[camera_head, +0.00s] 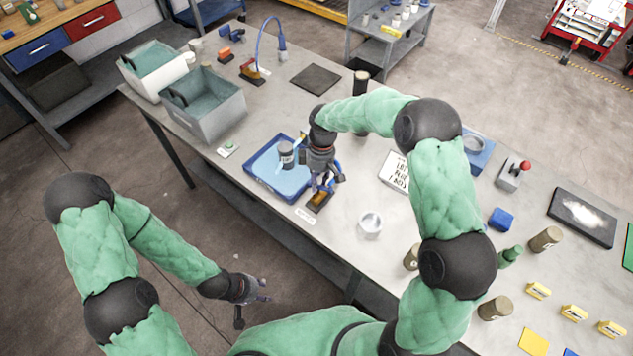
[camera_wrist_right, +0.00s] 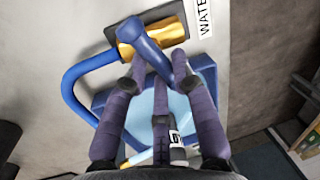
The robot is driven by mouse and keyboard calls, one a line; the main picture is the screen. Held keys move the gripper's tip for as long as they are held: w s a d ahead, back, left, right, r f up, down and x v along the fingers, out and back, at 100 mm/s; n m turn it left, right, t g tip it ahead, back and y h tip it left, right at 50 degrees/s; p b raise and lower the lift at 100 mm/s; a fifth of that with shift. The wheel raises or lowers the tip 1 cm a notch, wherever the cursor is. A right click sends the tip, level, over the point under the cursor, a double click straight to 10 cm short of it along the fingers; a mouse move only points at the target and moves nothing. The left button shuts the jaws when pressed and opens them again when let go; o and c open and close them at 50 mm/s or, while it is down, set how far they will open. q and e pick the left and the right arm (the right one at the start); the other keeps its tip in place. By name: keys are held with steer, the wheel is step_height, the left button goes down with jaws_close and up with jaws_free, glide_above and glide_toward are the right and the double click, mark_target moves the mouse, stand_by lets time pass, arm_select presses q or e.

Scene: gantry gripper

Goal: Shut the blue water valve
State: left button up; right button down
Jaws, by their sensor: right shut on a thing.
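The water valve has a brass body (camera_head: 319,199) on a dark plate and a blue lever. It sits beside the blue tray, near the table's front edge. In the right wrist view the blue lever (camera_wrist_right: 152,56) crosses the brass body (camera_wrist_right: 172,31) at a slant. My right gripper (camera_head: 328,181) is at the valve, its fingers closed around the lever, as the wrist view also shows (camera_wrist_right: 158,68). The fingers hide part of the lever. My left gripper (camera_head: 259,290) is empty, fingers spread, off the table's front edge.
A white label (camera_head: 304,216) reads WATER. A blue hose (camera_wrist_right: 72,86) runs beside the valve. A white cup (camera_head: 370,225) stands to the right.

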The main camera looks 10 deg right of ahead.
steer(key=shift+w+d+m, duration=0.1)
steer(key=shift+d+m, duration=0.05)
steer(key=shift+m, duration=1.45)
steer(key=c, duration=1.1)
jaws_free()
steer(key=shift+o, duration=0.2)
steer(key=shift+r, duration=0.1)
step_height(320, 180, up, 12)
steer(key=w+d, duration=0.1)
steer(key=d, duration=0.1)
steer(key=shift+w+f, duration=0.2)
